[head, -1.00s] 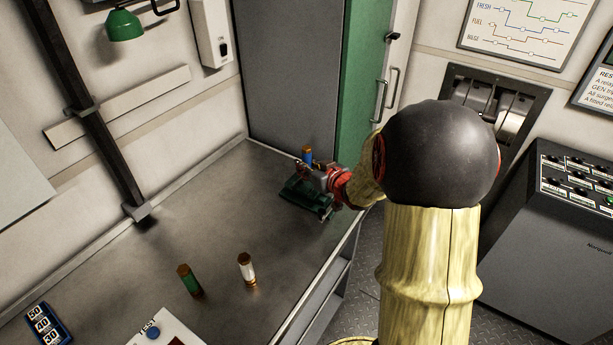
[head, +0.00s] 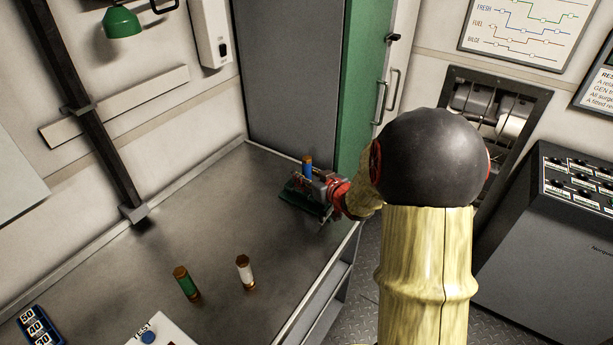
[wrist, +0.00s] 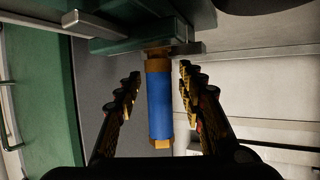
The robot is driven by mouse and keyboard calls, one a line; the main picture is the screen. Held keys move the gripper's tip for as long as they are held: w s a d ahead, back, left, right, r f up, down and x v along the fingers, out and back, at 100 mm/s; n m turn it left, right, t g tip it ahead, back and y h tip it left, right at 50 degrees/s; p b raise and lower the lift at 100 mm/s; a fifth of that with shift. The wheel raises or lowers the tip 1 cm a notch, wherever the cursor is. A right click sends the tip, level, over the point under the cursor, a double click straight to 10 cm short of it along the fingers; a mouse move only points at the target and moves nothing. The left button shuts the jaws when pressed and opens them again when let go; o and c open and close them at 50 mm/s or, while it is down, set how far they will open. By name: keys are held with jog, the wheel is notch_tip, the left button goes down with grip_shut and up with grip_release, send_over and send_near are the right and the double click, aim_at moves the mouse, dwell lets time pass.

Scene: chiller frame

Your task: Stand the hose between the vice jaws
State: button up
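The hose (head: 308,163), a short blue cylinder with brass ends, stands upright at the green vice (head: 304,202) on the bench. In the wrist view the hose (wrist: 160,104) runs down the picture's middle, its far brass end at the grey jaws of the vice (wrist: 135,41). How deep that end sits between the jaws is hard to tell. My gripper (wrist: 158,80) is open, with one finger on each side of the hose and a visible gap on both sides. In the head view my gripper (head: 316,184) is at the vice, partly hiding it.
A green cylinder (head: 186,283) and a white cylinder (head: 244,272), both with brass ends, stand on the bench (head: 210,220). A tall grey cabinet (head: 293,75) with a green side is behind the vice. The bench middle is clear.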

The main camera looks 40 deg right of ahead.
jog(key=shift+s+r, duration=0.1)
jog(key=shift+r, duration=0.15)
jog(key=p+v, duration=0.4)
jog(key=v, duration=0.7)
notch_tip(320, 180, up, 7)
jog(key=a+g+h, duration=0.2)
jog(key=h, duration=0.1)
jog(key=s+a+r+g+y, duration=0.2)
jog(key=s+a+g, duration=0.1)
jog(key=s+a, duration=0.6)
jog(key=s+a+r+n+g+y, duration=0.1)
jog(key=s+a+r+g+y, duration=0.1)
jog(key=s+a, duration=0.7)
jog(key=a+r, duration=0.1)
jog(key=a, duration=0.5)
jog(key=shift+a+r+n+g+y, duration=0.3)
jog(key=shift+a+r+g, duration=0.05)
jog(key=shift+g, duration=0.05)
jog(key=shift+w+d, duration=0.1)
jog(key=shift+d, duration=0.05)
